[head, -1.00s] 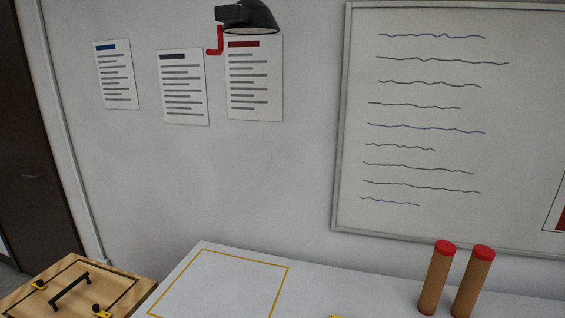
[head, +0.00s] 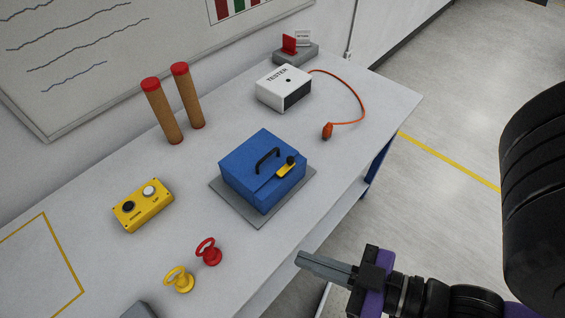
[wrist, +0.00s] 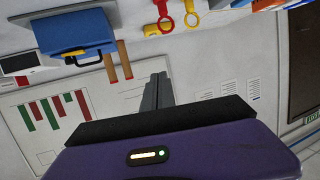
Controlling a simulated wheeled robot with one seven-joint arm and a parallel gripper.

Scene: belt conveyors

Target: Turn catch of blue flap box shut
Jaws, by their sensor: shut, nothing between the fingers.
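The blue flap box (head: 262,168) stands on a grey base plate (head: 228,201) on the white bench. It has a black handle on its lid and a yellow catch (head: 286,168) with a black knob at its right front edge. The lid looks down; whether the catch is turned across it I cannot tell. My gripper (head: 302,258) is shut and empty, in front of the bench edge, apart from the box and nearer the camera. In the wrist view the box (wrist: 75,33) shows upside down at the upper left, with its catch (wrist: 75,53); my fingers (wrist: 157,92) are together.
On the white bench (head: 375,97) are a yellow button box (head: 143,206), red (head: 209,252) and yellow (head: 178,280) ring-handled pieces, two red-capped cork tubes (head: 187,95) and a white tester (head: 284,88) with an orange cable. Floor right of the bench is clear.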

